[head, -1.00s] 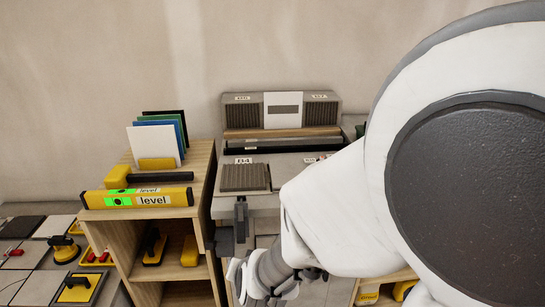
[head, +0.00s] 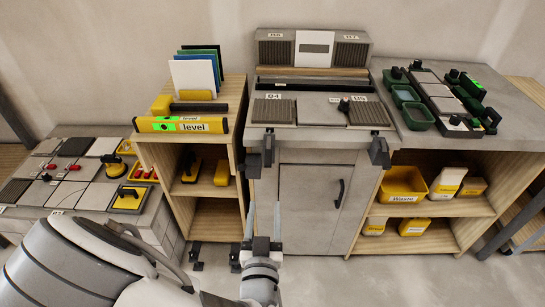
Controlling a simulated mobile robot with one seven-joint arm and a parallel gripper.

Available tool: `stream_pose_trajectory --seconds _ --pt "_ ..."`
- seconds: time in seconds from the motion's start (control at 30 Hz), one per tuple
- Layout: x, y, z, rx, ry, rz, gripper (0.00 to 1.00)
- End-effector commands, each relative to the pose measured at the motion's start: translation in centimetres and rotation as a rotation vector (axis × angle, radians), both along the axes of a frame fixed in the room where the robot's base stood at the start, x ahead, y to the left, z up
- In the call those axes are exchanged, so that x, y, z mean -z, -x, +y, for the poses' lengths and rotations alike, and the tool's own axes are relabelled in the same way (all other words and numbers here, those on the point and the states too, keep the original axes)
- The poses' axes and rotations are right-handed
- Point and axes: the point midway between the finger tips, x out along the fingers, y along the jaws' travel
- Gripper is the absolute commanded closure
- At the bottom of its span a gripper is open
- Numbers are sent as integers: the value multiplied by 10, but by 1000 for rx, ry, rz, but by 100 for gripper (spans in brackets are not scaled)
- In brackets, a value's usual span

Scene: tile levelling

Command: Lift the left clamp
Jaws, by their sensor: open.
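The left clamp (head: 267,148) is dark grey and hangs upright on the front edge of the grey counter (head: 318,143), below the tile marked B4 (head: 272,111). A matching right clamp (head: 379,151) sits on the same edge, below the tile marked B5 (head: 368,113). My gripper (head: 264,209) is in front of the cabinet, below the left clamp and apart from it. Its two pale fingers point up, spread apart, with nothing between them.
A wooden shelf with a yellow level (head: 181,125) stands left of the counter. Green trays (head: 418,116) stand on the right bench. The grey cabinet door (head: 315,197) has a dark handle.

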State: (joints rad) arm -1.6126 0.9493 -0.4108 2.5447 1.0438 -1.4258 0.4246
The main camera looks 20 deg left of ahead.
Motion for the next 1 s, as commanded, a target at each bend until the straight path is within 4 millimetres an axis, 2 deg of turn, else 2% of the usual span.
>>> stream_pose_trajectory --seconds 0.47,0.73,1.0 --pt "6 -30 6 4 -7 3 45" --pt "6 -57 13 4 -6 1 45" --pt "1 -116 26 5 -1 0 45"
